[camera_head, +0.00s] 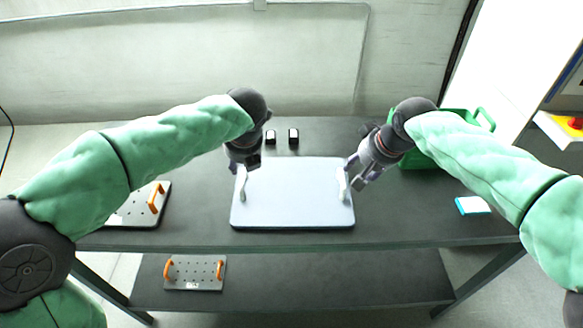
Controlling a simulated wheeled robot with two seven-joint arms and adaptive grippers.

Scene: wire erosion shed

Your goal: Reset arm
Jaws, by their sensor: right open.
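My left arm comes in from the left with a green sleeve. Its gripper (241,171) points down over the left edge of a pale plate (292,195), by the plate's left white handle (242,195). I cannot tell whether it is open or touches the handle. My right gripper (353,176) is open, at the plate's right edge beside the right white handle (343,184). The plate lies flat on the dark table (400,215). Nothing shows held in the right gripper.
A perforated plate with orange handles (130,210) lies on the table at left; a similar one (195,273) is on the lower shelf. Two small dark blocks (293,136) stand behind the pale plate. A green crate (455,122) and a blue-white pad (473,206) are at right.

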